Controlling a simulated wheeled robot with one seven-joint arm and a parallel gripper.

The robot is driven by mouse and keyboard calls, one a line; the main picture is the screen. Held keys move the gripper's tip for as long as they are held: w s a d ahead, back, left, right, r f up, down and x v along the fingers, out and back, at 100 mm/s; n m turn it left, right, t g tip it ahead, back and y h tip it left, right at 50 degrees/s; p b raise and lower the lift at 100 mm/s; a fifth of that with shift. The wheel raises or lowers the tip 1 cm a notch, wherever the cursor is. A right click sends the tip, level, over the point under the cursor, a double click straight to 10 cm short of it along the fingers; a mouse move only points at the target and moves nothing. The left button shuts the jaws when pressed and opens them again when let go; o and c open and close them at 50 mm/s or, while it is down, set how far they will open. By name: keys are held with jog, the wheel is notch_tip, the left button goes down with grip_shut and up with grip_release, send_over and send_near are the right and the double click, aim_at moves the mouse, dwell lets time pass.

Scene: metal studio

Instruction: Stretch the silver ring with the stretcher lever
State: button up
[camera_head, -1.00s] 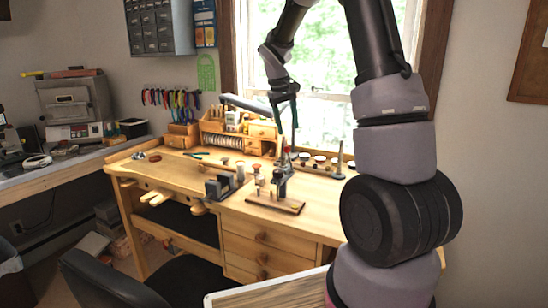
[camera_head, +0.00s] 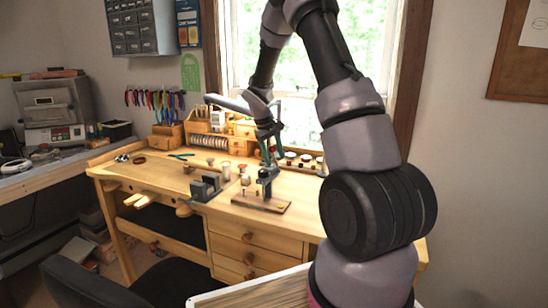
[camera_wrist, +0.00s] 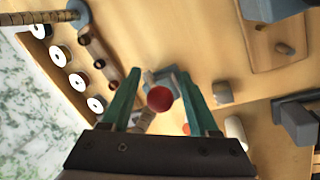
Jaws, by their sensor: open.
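The stretcher appears to be the dark upright tool on a wooden base (camera_head: 262,203) near the bench's middle in the head view. My gripper (camera_head: 268,155) is just above it, pointing down. In the wrist view my gripper (camera_wrist: 160,76) is open, with a green finger on each side of a red ball knob (camera_wrist: 159,98), which looks like the end of the stretcher lever. The fingers are not closed on the knob, and I cannot tell how far its height is from theirs. I cannot make out the silver ring in either view.
A dark block tool (camera_head: 205,187) stands left of the stretcher. White-topped round containers (camera_wrist: 65,55) line the window side, by a tapered ringed rod (camera_wrist: 45,17). A pale cylinder (camera_wrist: 237,132) stands close to the right finger. The bench front (camera_head: 235,225) is mostly clear.

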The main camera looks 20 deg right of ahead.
jog(key=shift+f, duration=0.1)
grip_shut()
dwell(1.4)
